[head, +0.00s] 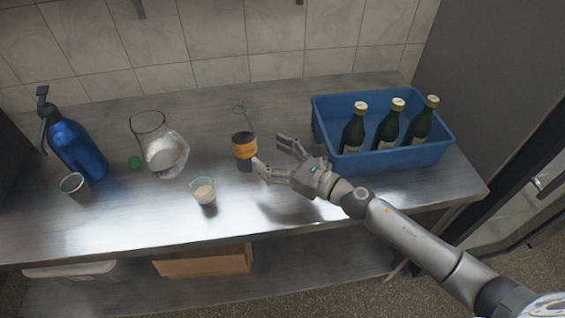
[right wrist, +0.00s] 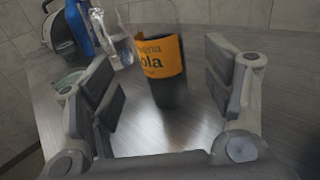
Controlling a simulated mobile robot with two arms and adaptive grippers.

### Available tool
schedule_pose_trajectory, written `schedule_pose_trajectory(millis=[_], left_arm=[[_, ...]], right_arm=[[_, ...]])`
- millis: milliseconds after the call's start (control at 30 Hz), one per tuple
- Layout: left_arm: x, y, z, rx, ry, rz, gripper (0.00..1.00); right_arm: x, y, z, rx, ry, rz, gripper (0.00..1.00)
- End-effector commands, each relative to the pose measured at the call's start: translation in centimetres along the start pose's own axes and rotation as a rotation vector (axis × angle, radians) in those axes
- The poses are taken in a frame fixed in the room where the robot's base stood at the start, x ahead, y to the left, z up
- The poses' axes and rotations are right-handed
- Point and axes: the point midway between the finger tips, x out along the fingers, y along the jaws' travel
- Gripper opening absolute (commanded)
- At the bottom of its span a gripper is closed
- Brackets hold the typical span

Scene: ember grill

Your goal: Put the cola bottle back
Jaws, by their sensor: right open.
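The cola bottle (head: 245,149) stands upright on the steel counter, left of my right gripper. It has an orange label, dark liquid below and a clear upper part. My right gripper (head: 268,152) is open, its fingers pointing left at the bottle. In the right wrist view the bottle (right wrist: 167,92), with "ola" readable on its label, stands between and beyond the two spread fingers (right wrist: 165,95); I cannot tell if either touches it. A blue crate (head: 395,165) on the right of the counter holds three dark green bottles (head: 388,127). My left gripper is out of view.
A small cup (head: 203,191) stands front left of the cola bottle. Further left are a glass jug (head: 148,123), a green cap (head: 134,161), a blue pump bottle (head: 76,148) and a metal cup (head: 73,186). A tiled wall closes the back.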

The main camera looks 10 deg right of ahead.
Motion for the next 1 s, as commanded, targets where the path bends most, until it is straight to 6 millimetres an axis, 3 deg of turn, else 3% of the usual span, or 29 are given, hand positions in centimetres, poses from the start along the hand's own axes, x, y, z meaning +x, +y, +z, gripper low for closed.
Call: schedule_pose_trajectory(millis=[100, 300, 1000], left_arm=[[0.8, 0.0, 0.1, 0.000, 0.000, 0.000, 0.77], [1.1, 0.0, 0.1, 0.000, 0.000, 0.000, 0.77], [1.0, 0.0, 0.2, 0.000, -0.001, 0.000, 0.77]], right_arm=[[-1.9, 0.0, -0.3, 0.001, 0.001, 0.000, 0.74], [-3.1, 0.0, 0.0, 0.002, 0.000, 0.000, 0.74], [-3.2, 0.0, 0.1, 0.001, -0.001, 0.000, 0.74]])
